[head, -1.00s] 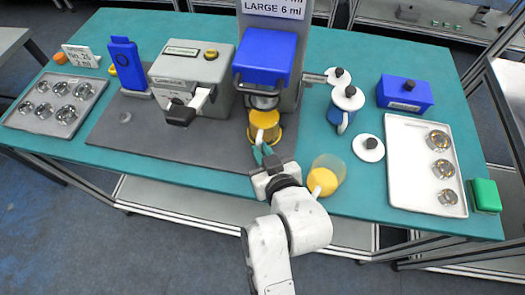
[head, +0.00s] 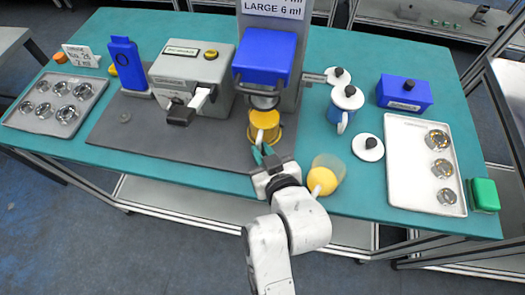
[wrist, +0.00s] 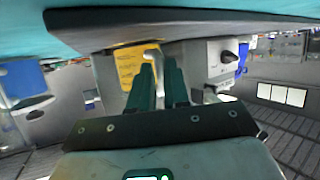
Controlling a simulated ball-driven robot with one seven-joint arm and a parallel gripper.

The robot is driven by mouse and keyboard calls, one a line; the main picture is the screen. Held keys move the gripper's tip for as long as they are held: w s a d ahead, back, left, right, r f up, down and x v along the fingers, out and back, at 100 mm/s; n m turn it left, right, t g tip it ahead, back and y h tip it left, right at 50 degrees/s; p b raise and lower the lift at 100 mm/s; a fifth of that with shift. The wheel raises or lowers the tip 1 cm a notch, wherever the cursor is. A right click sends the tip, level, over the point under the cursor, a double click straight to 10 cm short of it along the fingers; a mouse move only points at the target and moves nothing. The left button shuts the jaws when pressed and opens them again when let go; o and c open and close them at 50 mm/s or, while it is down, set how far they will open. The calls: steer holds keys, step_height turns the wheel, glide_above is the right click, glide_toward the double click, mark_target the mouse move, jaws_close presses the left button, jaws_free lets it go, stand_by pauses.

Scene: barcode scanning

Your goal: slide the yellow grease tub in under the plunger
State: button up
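The yellow grease tub (head: 266,121) stands upright at the front of the press, in the head view. Its pale handle points toward me. The blue press head (head: 264,58) is above and behind it, with the metal plunger (head: 263,101) just over the tub's far side. I cannot tell whether the tub is fully centred under it. My gripper (head: 265,154) reaches in from the front, its teal fingers at the handle. In the wrist view the fingers (wrist: 158,84) close on either side of the handle (wrist: 153,62), with the yellow tub (wrist: 128,66) beyond.
A grey machine (head: 190,68) stands left of the press on the dark mat (head: 140,140). A clear cup holding something yellow (head: 325,176) is close to the right of my gripper. A blue jug (head: 344,105), a loose lid (head: 368,147) and a white tray (head: 405,165) are farther right.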

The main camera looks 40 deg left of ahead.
steer(key=o, duration=0.4)
steer(key=shift+o, duration=0.2)
steer(key=shift+f, duration=0.1)
steer(key=b+v, duration=0.1)
steer(key=v, duration=1)
steer(key=shift+a, duration=0.1)
